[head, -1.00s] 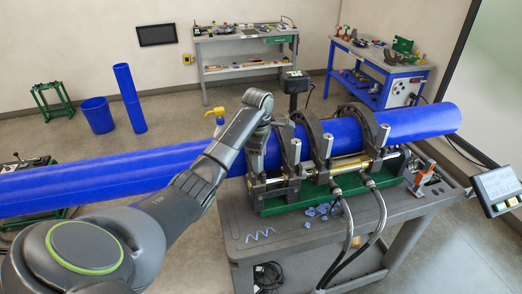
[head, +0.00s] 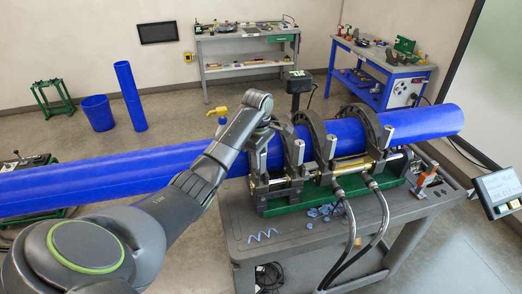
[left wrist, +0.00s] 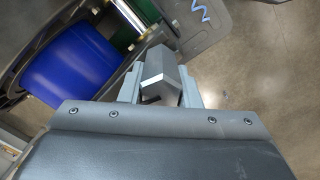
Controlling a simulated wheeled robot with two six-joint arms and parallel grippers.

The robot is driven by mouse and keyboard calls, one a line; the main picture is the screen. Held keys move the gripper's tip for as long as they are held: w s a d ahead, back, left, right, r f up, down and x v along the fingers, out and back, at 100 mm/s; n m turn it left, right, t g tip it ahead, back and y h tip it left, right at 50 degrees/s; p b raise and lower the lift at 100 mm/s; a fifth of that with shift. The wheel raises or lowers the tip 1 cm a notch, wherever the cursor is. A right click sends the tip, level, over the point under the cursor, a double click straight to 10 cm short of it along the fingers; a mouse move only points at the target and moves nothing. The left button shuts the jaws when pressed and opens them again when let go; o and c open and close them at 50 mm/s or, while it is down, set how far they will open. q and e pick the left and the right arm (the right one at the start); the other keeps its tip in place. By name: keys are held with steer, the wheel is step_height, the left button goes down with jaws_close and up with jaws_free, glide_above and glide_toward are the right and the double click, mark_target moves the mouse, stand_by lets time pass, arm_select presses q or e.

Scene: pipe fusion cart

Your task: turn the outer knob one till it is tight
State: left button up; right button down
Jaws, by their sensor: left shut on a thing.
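The outer knob (left wrist: 160,72) shows in the left wrist view as a grey, flat-sided piece between my fingers. My left gripper (left wrist: 159,92) is shut on it. In the head view my left gripper (head: 268,127) is at the top of the leftmost clamp (head: 258,172), and it and my wrist largely hide the knob there. I cannot see how tight the knob is. The blue pipe (head: 95,177) lies through the clamps. My right gripper is not in view.
Other clamps with silver posts (head: 298,152) stand close to the right on the green base (head: 285,205). Hoses (head: 350,235) hang over the grey cart (head: 240,225). Blue shavings lie on the cart top. A control screen (head: 497,184) stands at the right.

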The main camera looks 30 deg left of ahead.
arm_select(q)
steer(key=shift+w+d+r, duration=0.15)
steer(key=shift+w, duration=0.05)
steer(key=shift+r+m, duration=0.1)
steer(key=shift+m, duration=1.4)
steer(key=shift+w, duration=0.1)
steer(key=shift+m, duration=0.9)
steer(key=shift+o, duration=0.2)
steer(key=shift+m, duration=0.6)
steer(key=m, duration=0.3)
steer(key=shift+d+f+h, duration=0.1)
steer(key=shift+f+h, duration=0.1)
steer(key=shift+h, duration=0.1)
